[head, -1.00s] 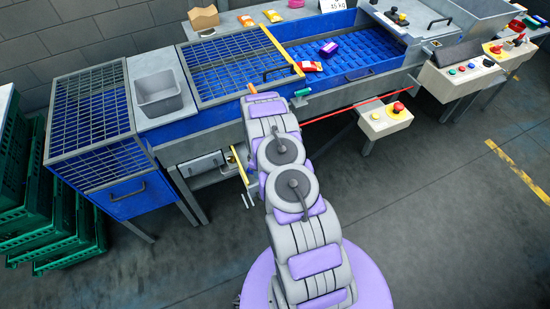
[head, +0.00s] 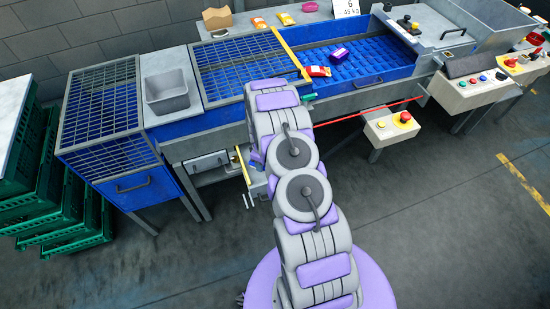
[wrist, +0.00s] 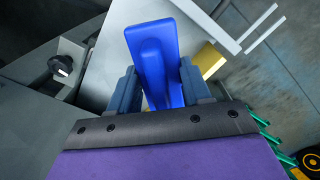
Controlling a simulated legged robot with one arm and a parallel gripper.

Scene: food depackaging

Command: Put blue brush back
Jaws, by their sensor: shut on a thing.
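The blue brush (wrist: 152,55) is between the two dark fingers of my gripper (wrist: 160,92) in the wrist view. The gripper is shut on it, and its flat blue part points away from the wrist. Beyond the brush lies a pale grey surface (wrist: 105,65) with a yellow piece (wrist: 209,60) at its right. In the head view my arm reaches to the front of the machine, near an open compartment (head: 212,172) low on its front. The arm hides the brush and most of the gripper there.
A grey bin (head: 168,95) stands on the machine's left top. Packets (head: 318,71) lie on the blue conveyor (head: 362,65). A red bar (head: 350,112) and a button box (head: 392,125) are right of my arm. White handles (wrist: 240,25) stick out near the brush. Green crates (head: 60,225) stand left.

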